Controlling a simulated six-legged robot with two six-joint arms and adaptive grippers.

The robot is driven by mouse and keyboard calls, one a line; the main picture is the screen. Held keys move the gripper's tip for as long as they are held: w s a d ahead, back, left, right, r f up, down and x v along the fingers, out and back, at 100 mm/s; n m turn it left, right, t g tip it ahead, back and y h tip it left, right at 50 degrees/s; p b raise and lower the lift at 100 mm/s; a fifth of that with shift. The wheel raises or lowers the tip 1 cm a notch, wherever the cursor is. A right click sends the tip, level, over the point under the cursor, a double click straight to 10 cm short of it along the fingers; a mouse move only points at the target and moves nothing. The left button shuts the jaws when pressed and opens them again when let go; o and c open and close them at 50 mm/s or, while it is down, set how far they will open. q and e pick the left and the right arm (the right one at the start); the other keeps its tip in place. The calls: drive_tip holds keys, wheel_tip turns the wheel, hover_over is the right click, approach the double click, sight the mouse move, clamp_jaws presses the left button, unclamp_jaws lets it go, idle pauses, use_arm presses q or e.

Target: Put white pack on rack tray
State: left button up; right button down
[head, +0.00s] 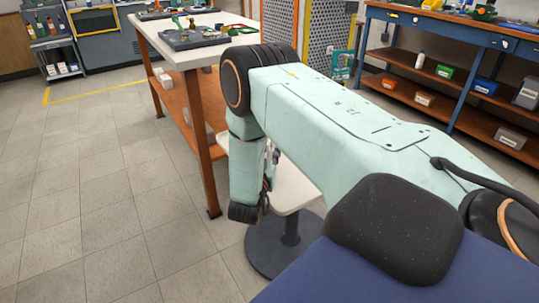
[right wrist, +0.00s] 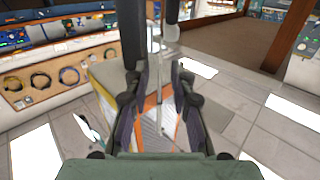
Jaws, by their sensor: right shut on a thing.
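My right gripper shows in the head view (head: 268,170) as dark parts beside my hanging forearm, partly hidden by it. In the right wrist view, its dark fingers (right wrist: 152,28) are shut with a narrow gap, on a pale thing (right wrist: 155,42). It looks like the white pack, but little of it shows. A grey shelf rack (head: 48,46) stands at the far left in the head view, with small white items on a lower shelf (head: 64,76). I cannot tell whether that is the rack tray. My left gripper is not in view.
A white-topped workbench (head: 180,52) with an orange lower shelf stands left of my arm. A stool (head: 292,200) is close to my right forearm. A blue bench (head: 455,30) with bins stands at the back right. The tiled floor at left is clear.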

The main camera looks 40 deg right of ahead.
drive_tip(key=shift+f+b, duration=0.3)
drive_tip(key=shift+f, duration=1.05)
drive_tip(key=shift+w, duration=0.15)
drive_tip(key=shift+r, duration=0.1)
drive_tip(key=c, duration=1.1)
unclamp_jaws()
drive_tip(key=shift+f, duration=0.2)
drive_tip(key=shift+c, duration=0.2)
